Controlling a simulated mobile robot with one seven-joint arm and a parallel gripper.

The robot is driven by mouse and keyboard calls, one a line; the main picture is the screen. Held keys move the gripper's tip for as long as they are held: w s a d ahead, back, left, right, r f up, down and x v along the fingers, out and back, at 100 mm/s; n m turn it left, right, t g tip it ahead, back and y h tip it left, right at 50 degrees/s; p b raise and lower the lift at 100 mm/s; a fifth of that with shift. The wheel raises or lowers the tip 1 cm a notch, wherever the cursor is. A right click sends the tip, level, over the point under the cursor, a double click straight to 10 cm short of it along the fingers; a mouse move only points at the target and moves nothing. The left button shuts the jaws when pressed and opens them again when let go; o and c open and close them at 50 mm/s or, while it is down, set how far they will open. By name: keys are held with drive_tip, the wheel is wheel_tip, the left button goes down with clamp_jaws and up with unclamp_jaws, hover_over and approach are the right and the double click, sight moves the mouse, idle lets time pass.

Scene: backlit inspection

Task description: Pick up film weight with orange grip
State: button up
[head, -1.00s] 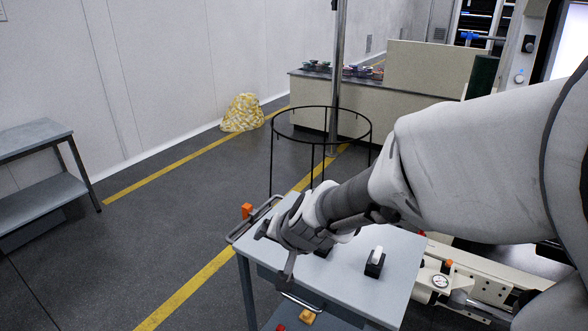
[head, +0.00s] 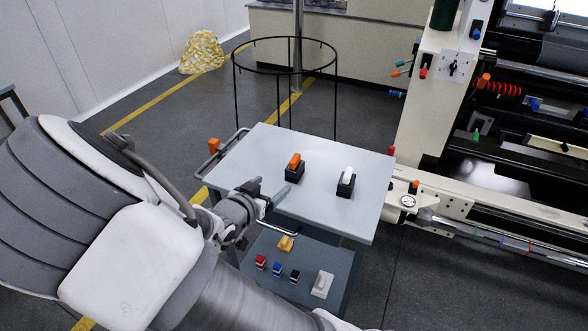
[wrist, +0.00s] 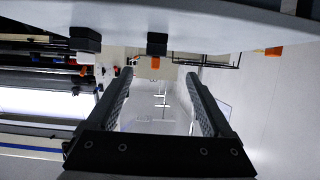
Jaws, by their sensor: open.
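The film weight with orange grip (head: 294,161) stands upright on the grey cart top (head: 262,152), a black block with an orange handle on it. My gripper (head: 268,190) is open and empty at the cart's near left edge, short of the weight and apart from it. In the wrist view, which looks upside down, the weight's black block (wrist: 157,43) hangs from the cart top, its orange grip (wrist: 155,62) seen between and beyond my two spread fingers (wrist: 160,77). A similar weight with a white grip (head: 346,182) stands to its right.
The cart's lower shelf (head: 262,270) holds several small blocks. The machine (head: 437,100) stands close on the right.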

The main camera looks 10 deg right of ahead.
sight(291, 170)
drive_tip(key=b+x, duration=0.2)
drive_tip(key=x, duration=0.7)
drive_tip(key=shift+w+d+f, duration=0.1)
drive_tip(key=shift+f, duration=0.1)
drive_tip(key=shift+d+r+b+x, duration=0.1)
drive_tip(key=shift+b+x, duration=0.15)
drive_tip(key=shift+x, duration=0.65)
drive_tip(key=shift+d+r+b+x, duration=0.15)
drive_tip(key=shift+b+x, duration=0.1)
drive_tip(key=shift+x, duration=0.65)
drive_tip(key=shift+d+r+b+x, duration=0.1)
drive_tip(key=shift+b+x, duration=0.15)
drive_tip(key=shift+x, duration=0.7)
clamp_jaws()
